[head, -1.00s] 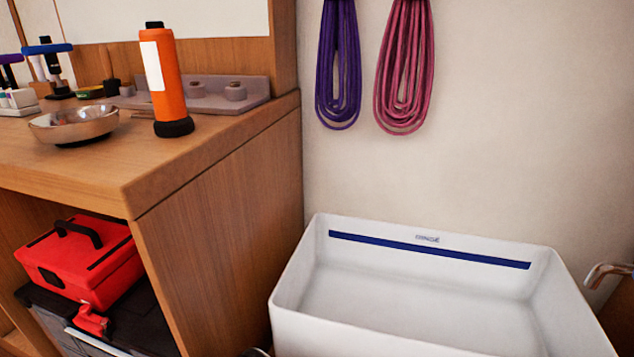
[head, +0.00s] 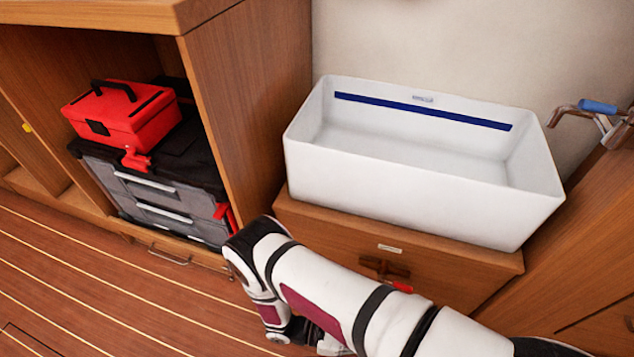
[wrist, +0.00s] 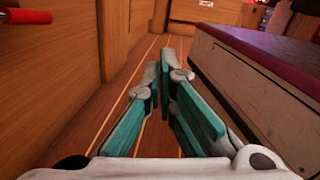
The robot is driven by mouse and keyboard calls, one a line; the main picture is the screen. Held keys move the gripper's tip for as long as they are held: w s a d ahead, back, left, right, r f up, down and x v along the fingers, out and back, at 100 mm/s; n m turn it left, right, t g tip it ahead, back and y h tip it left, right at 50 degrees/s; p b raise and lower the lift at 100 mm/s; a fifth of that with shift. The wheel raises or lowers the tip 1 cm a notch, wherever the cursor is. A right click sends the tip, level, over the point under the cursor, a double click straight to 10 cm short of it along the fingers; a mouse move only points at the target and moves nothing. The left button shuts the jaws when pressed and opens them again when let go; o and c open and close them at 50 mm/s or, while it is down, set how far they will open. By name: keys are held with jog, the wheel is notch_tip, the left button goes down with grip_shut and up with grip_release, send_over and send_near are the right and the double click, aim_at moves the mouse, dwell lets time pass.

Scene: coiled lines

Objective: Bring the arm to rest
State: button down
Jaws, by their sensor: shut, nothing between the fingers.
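My arm (head: 340,300) reaches in from the lower right of the head view, white with dark bands and maroon panels, bent at its left end. The gripper's fingers cannot be made out in the head view. In the wrist view my gripper (wrist: 163,80) has teal finger pads that come together at the tips. It is shut and empty, with the striped wooden floor (wrist: 90,120) beyond it.
A white bin (head: 410,195) stands on a wooden cabinet (head: 440,255). A red toolbox (head: 125,115) sits on grey drawers (head: 150,190) in an open shelf. A maroon-topped bench (wrist: 245,80) lies close right in the wrist view. Floor (head: 80,290) is clear at lower left.

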jog(key=w+a+r+m+g+y, duration=0.1)
jog(key=w+a+r+m+y, duration=0.15)
jog(key=w+r, duration=0.4)
jog(key=w+a+r+m+g+y, duration=0.2)
jog(key=w+a+r, duration=0.15)
jog(key=r, duration=0.55)
notch_tip(320, 180, up, 20)
jog(key=w+d+m+y, duration=0.2)
jog(key=m+y, duration=0.3)
jog(key=s+d+r+m+t+y+p, duration=0.1)
jog(key=s+d+r+m+y, duration=0.15)
jog(key=r, duration=0.45)
jog(key=s+d+r+m+t+y, duration=0.1)
jog(key=s+d+r+m+y, duration=0.2)
jog(key=r, duration=0.4)
jog(key=s+d+r+m+t+y, duration=0.1)
jog(key=s+d+r+t, duration=0.1)
jog(key=s, duration=0.5)
jog(key=s+d+r+m+t+y, duration=0.2)
jog(key=s+t, duration=0.1)
jog(key=s, duration=0.4)
notch_tip(320, 180, up, 40)
jog(key=t+p, duration=0.3)
jog(key=p, duration=3.5)
jog(key=shift+a+f+n+t, duration=0.2)
jog(key=shift+n+t, duration=0.1)
